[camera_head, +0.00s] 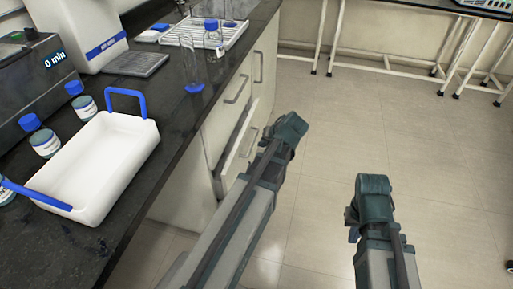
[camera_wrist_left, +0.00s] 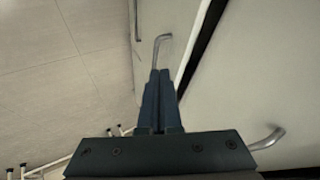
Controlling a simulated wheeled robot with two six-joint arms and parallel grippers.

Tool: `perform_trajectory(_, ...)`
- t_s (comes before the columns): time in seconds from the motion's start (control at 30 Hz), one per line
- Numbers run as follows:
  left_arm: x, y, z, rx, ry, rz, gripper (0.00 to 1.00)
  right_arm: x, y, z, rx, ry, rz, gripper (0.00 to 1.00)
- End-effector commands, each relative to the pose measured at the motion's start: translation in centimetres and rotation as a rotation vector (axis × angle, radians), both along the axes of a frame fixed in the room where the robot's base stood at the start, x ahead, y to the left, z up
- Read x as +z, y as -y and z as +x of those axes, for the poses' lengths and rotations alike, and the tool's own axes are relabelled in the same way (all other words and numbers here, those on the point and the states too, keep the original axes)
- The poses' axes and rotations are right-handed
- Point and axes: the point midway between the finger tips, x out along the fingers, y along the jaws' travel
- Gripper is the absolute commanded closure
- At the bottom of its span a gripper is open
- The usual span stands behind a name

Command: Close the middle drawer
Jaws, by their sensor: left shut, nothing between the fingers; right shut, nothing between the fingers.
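The middle drawer (camera_head: 238,148) stands a little out from the pale cabinet under the dark bench. Its handle (camera_head: 253,143) faces the floor side. In the left wrist view a dark gap runs along the edge of the drawer front (camera_wrist_left: 180,30), and a bent metal handle (camera_wrist_left: 160,45) shows just beyond my fingertips. My left gripper (camera_wrist_left: 160,73) is shut and empty, close in front of the drawer; I cannot tell whether it touches. In the head view my left arm partly covers the drawer. My right gripper (camera_head: 353,235) is shut and empty over the floor, away from the cabinet.
A white tray with blue handles (camera_head: 97,165), capped jars (camera_head: 45,143) and a glass cylinder (camera_head: 192,75) stand on the bench top (camera_head: 165,115). Another handle (camera_head: 237,90) juts from the cabinet. The tiled floor (camera_head: 420,140) to the right is clear.

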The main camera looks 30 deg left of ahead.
Motion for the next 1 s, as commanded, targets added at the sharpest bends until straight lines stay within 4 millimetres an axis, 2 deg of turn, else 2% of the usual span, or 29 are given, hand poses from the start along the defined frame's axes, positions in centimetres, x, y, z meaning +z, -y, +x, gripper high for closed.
perform_trajectory(0.13,-0.2,-0.2,0.1,0.002,0.002,0.001,1.00,-0.2,0.0,0.0,0.001,-0.002,-0.002,1.00)
perform_trajectory(0.27,-1.4,-0.7,0.4,0.002,0.001,0.000,1.00,-1.4,0.0,0.0,0.001,-0.001,0.000,1.00)
perform_trajectory(0.8,-8.7,-5.5,2.6,0.003,-0.001,0.000,1.00,-8.6,0.2,0.1,0.004,0.004,-0.009,1.00)
perform_trajectory(1.0,-8.0,-8.1,1.9,0.002,-0.001,0.000,1.00,-8.0,0.2,0.1,0.004,0.004,-0.009,1.00)
